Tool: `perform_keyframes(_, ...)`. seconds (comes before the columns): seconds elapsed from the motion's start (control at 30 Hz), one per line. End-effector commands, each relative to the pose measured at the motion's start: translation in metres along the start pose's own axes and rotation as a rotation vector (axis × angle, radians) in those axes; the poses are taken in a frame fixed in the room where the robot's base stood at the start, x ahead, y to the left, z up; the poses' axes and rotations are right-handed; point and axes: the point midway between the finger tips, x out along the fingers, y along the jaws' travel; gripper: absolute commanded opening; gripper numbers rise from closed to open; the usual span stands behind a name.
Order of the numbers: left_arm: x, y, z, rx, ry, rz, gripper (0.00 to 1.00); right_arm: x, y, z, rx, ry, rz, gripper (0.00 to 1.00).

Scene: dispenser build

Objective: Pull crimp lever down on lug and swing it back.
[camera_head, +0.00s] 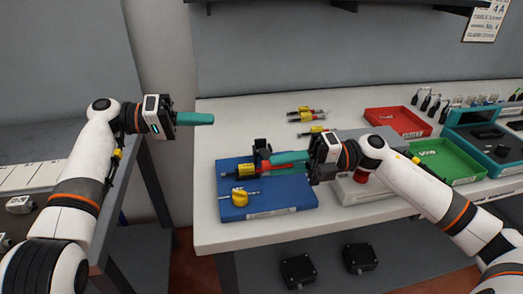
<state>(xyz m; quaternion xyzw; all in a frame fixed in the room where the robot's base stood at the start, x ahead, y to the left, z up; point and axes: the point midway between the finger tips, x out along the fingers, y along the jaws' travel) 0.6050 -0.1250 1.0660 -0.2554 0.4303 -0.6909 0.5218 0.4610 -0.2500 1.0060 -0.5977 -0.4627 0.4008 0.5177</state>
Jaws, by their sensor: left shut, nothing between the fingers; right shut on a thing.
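A blue board (285,199) lies near the table's front edge. On it stands a small black upright block (262,147), with a red and yellow piece (240,171) lying in front of it. My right gripper (284,158) reaches in from the right with teal fingers beside the block, shut on a red bar that looks like the crimp lever; the fingers partly hide it. I cannot make out the lug clearly. A yellow knob (239,198) with a thin grey rod sits at the board's front. My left gripper (212,118) is shut, empty and raised left of the board.
A grey box with a red button (361,178) stands behind my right arm. A red tray (398,122), a green tray (451,161) and a teal unit (488,136) are to the right. The table's left back is clear.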

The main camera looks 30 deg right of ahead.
Motion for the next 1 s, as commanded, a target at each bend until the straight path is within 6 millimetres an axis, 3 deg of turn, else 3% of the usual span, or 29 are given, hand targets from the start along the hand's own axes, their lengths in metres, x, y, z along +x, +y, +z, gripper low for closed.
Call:
perform_keyframes(0.13,0.020,-0.004,-0.021,-0.007,0.111,-0.040,0.00,-0.001,-0.001,-0.002,-0.004,0.007,0.000,0.00)
perform_keyframes(0.37,0.047,-0.006,-0.028,-0.006,0.135,-0.049,0.00,-0.001,-0.001,-0.002,-0.004,0.007,0.000,0.00)
perform_keyframes(0.73,0.127,-0.010,-0.038,-0.008,0.132,-0.048,0.00,-0.001,-0.001,-0.002,-0.004,0.008,0.000,0.00)
perform_keyframes(1.0,0.124,-0.009,-0.064,-0.007,0.128,-0.045,0.00,-0.001,-0.001,-0.002,-0.004,0.008,0.001,0.00)
